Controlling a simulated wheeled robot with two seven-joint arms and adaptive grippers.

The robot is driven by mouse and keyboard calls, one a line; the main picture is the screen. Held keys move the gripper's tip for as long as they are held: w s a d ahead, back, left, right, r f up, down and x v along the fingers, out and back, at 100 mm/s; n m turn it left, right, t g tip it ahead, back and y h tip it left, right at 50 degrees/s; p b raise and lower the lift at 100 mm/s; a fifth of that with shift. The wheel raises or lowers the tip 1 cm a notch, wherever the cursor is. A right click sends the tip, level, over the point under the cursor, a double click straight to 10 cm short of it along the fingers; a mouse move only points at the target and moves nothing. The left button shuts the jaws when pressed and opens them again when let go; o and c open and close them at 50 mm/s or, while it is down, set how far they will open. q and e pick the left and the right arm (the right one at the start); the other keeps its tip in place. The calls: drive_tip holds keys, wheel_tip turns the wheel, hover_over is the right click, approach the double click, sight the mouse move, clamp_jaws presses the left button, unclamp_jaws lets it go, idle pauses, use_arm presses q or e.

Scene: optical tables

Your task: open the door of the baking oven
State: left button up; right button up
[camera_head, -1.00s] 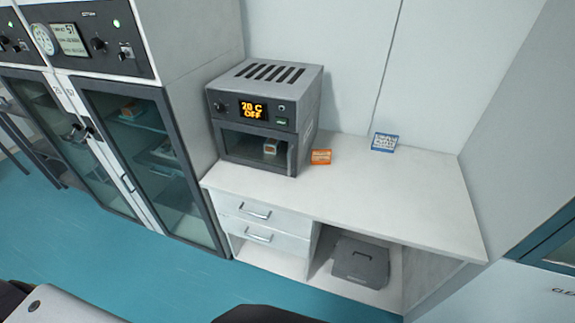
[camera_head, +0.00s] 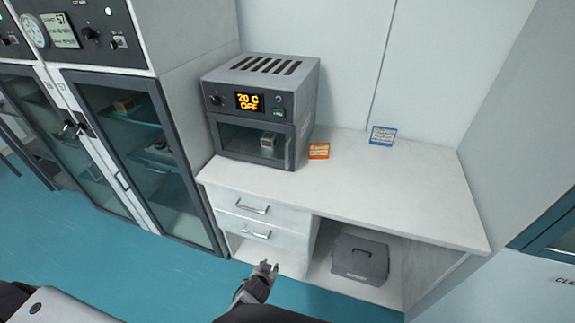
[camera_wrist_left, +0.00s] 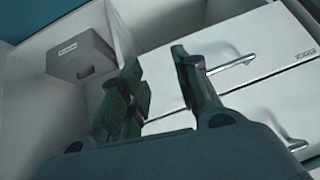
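The baking oven (camera_head: 258,108) is a small grey box with a slotted top, standing on the white counter in the head view. Its display reads 20 C OFF. Its glass door (camera_head: 250,142) is shut, and a small object shows behind the glass. My left gripper (camera_head: 266,264) is below and in front of the counter, near the drawers, well away from the oven. In the left wrist view its two fingers (camera_wrist_left: 165,88) stand apart with nothing between them. The oven is not seen in the wrist view. My right gripper is not in view.
The counter (camera_head: 400,190) is clear on its right side. An orange card (camera_head: 319,151) and a blue card (camera_head: 383,136) are on it. Two drawers with handles (camera_head: 253,208) and a grey box (camera_head: 360,258) are below. A tall glass-door cabinet (camera_head: 150,160) stands left.

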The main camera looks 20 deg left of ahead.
sight(286, 157)
use_arm(q)
drive_tip(key=w+r+n+t+b, duration=0.1)
drive_tip(key=w+r+t, duration=0.2)
drive_tip(key=r, duration=0.8)
drive_tip(key=w+d+r+t+y+b, duration=0.1)
drive_tip(key=w+r+t, duration=0.2)
drive_tip(key=r, duration=0.9)
drive_tip(key=w+r+n+t+b, duration=0.1)
drive_tip(key=w+r+t, duration=0.2)
drive_tip(key=w+r, duration=0.4)
wheel_tip(286, 157, up, 5)
drive_tip(key=shift+w+d+r+n+y, duration=0.2)
drive_tip(key=shift+w+d+n+y, duration=0.1)
drive_tip(key=shift+w+d+y, duration=0.1)
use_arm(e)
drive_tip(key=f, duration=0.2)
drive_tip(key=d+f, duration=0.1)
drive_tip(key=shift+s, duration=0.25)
use_arm(q)
drive_tip(key=shift+w+a, duration=0.1)
drive_tip(key=shift+w, duration=0.1)
